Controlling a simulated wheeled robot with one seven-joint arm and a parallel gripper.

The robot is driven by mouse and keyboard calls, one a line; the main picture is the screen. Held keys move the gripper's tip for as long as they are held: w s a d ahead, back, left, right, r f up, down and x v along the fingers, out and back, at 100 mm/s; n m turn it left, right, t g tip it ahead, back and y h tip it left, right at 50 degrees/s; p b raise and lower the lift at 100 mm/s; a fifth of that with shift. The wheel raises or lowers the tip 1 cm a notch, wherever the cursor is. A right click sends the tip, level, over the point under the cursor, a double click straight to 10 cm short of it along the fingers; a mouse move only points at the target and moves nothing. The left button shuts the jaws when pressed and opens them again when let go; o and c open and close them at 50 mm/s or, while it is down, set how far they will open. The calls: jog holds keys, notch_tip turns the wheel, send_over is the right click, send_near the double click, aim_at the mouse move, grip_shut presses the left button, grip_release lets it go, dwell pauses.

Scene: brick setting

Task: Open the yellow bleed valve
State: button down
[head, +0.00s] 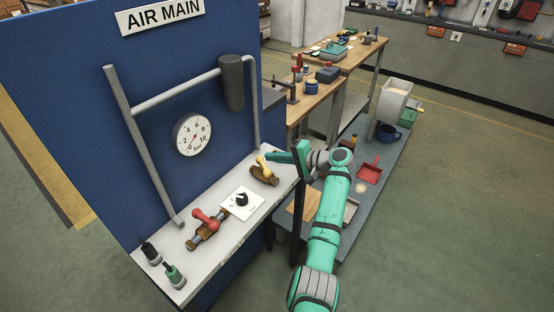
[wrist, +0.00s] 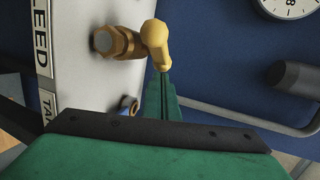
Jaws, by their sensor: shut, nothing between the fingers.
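The yellow bleed valve (head: 264,169) sits at the right end of the pale shelf below the AIR MAIN sign. It has a brass body and a yellow lever. In the wrist view the yellow lever (wrist: 155,42) stands out from the brass body (wrist: 117,43), beside the lettering "BLEED". My gripper (head: 270,158) is at the lever from the right in the head view. In the wrist view its green fingers (wrist: 163,86) are shut and empty, with their tips just by the lever's end. I cannot tell whether they touch it.
A red-handled valve (head: 207,219) and a white plate with a black knob (head: 241,200) are on the same shelf, left of the yellow valve. A round gauge (head: 192,135) and grey pipes (head: 178,92) are on the blue panel behind. A low grey bench (head: 352,215) lies under my arm.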

jog(key=shift+w, duration=0.2)
jog(key=shift+w+a, duration=0.25)
jog(key=shift+a, duration=0.75)
jog(key=shift+d, duration=0.2)
dwell(0.6)
jog(key=shift+w+d+r, duration=0.1)
jog(key=shift+d, duration=0.35)
jog(key=w+d+r, duration=0.2)
jog(key=d+r, duration=0.1)
jog(key=d, duration=0.9)
jog(key=shift+d, duration=0.25)
jog(key=shift+w+a+f, duration=0.1)
